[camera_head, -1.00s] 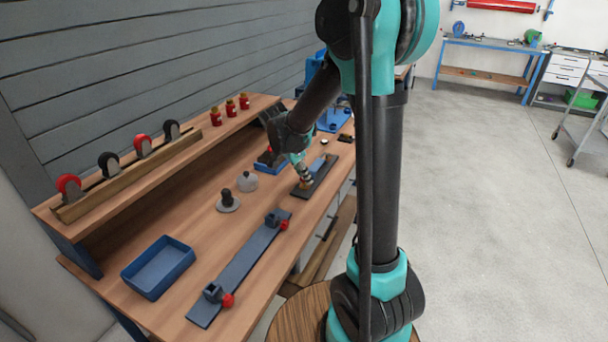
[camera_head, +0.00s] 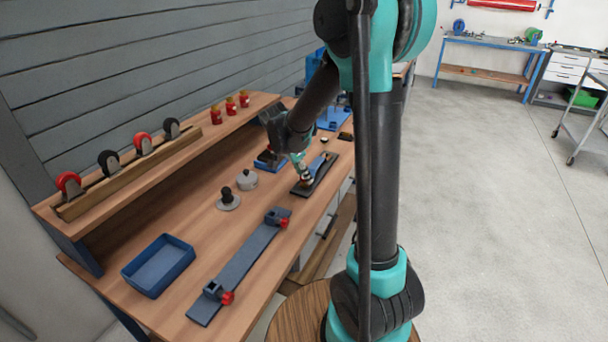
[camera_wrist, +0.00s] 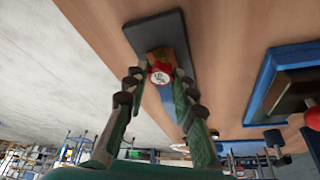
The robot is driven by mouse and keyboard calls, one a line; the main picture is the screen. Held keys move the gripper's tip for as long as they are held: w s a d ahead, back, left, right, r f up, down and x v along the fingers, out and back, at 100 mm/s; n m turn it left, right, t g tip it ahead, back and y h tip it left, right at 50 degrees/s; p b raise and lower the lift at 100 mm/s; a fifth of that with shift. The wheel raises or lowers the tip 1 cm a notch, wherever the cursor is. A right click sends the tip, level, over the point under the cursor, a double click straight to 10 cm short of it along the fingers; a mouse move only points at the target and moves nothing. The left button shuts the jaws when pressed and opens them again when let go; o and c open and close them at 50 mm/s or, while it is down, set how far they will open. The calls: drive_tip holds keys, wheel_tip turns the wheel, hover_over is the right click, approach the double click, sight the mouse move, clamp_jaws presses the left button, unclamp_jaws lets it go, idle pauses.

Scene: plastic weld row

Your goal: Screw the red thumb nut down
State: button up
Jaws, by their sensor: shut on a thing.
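The red thumb nut (camera_wrist: 158,77), with a pale marked top, sits between my fingertips in the wrist view. My gripper (camera_wrist: 160,78) is shut on it from both sides. The nut is over a dark base plate (camera_wrist: 145,32) with a brownish block and a blue strip (camera_wrist: 168,98). In the head view, my gripper (camera_head: 306,180) points down at the dark plate (camera_head: 330,168) near the front edge of the bench. The nut is hidden there by the fingers. How far down its thread it sits cannot be told.
A blue tray (camera_wrist: 255,112) is beside the plate in the wrist view. In the head view, a grey knob (camera_head: 247,181), a black-handled disc (camera_head: 228,201), a long rail with red knobs (camera_head: 240,268) and an empty blue bin (camera_head: 185,260) stand on the bench. A shelf (camera_head: 90,218) runs behind.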

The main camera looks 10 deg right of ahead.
drive_tip(key=shift+f, duration=0.2)
drive_tip(key=m+g, duration=0.1)
drive_tip(key=m, duration=0.3)
drive_tip(key=shift+w+m+g+h, duration=0.15)
drive_tip(key=shift+m+g+h, duration=0.15)
drive_tip(key=shift+g, duration=0.1)
drive_tip(key=m+g, duration=0.1)
drive_tip(key=m, duration=0.1)
drive_tip(key=m+g, duration=0.1)
drive_tip(key=m, duration=0.2)
drive_tip(key=shift+d, duration=0.1)
drive_tip(key=m+y, duration=0.1)
drive_tip(key=m, duration=0.2)
drive_tip(key=m+g, duration=0.1)
drive_tip(key=m, duration=0.1)
drive_tip(key=shift+w+d+m+g+y, duration=0.1)
drive_tip(key=shift+m+g+y, duration=0.2)
drive_tip(key=shift+m+y, duration=0.1)
drive_tip(key=m+y, duration=0.1)
drive_tip(key=m, duration=0.3)
drive_tip(key=shift+g, duration=0.4)
drive_tip(key=o, duration=0.8)
drive_tip(key=shift+o, duration=0.2)
